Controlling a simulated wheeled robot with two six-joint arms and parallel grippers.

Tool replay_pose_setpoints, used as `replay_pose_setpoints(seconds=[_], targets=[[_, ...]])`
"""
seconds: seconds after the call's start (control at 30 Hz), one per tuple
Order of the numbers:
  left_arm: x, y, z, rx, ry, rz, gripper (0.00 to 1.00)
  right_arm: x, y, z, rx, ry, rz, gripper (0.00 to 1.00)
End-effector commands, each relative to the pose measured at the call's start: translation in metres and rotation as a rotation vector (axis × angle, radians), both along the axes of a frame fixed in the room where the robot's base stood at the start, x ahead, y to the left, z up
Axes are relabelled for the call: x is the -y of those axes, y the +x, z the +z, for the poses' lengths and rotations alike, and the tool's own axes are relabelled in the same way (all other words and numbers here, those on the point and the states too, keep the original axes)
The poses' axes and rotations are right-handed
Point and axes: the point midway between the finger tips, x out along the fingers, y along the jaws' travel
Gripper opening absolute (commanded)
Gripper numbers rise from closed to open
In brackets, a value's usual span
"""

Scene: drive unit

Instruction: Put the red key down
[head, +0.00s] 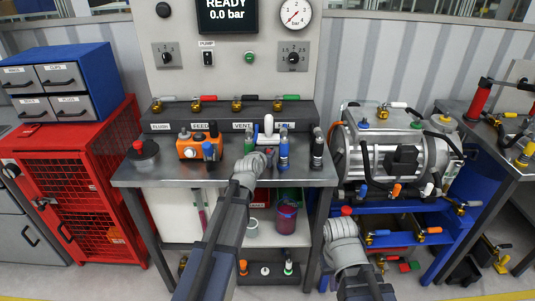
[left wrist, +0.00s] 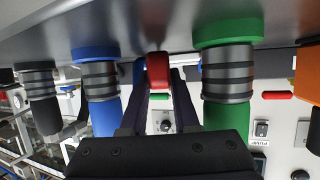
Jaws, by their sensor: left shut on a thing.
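The red key (left wrist: 158,70) shows as a small red block between the fingers of my left gripper (left wrist: 158,85) in the left wrist view. That gripper is shut on it. In the head view my left gripper (head: 268,154) is low over the front part of the grey bench (head: 225,177), and most of the key is hidden there. The left wrist picture is upside down, with the bench top along its upper edge. Whether the key touches the bench I cannot tell. My right gripper (head: 346,217) is right of the bench; its fingers are not clear.
A green-based cylinder (left wrist: 227,75) and a blue-based cylinder (left wrist: 97,85) stand close on either side of the key, with a black one (left wrist: 40,95) beyond.

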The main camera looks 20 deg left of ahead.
Motion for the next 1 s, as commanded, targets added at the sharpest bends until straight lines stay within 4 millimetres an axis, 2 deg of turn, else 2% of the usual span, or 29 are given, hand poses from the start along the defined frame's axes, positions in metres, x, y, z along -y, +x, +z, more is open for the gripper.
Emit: replay_pose_setpoints(seconds=[0.27, 0.47, 0.67, 1.0], targets=[[0.000, 0.000, 0.024, 0.000, 0.000, 0.000, 0.00, 0.000, 0.000, 0.024, 0.000, 0.000, 0.000, 0.00], [0.000, 0.000, 0.049, 0.000, 0.000, 0.000, 0.00, 0.000, 0.000, 0.049, 0.000, 0.000, -0.001, 0.00], [0.000, 0.000, 0.082, 0.000, 0.000, 0.000, 0.00, 0.000, 0.000, 0.082, 0.000, 0.000, -0.001, 0.00], [0.000, 0.000, 0.148, 0.000, 0.000, 0.000, 0.00, 0.000, 0.000, 0.148, 0.000, 0.000, -0.001, 0.00]])
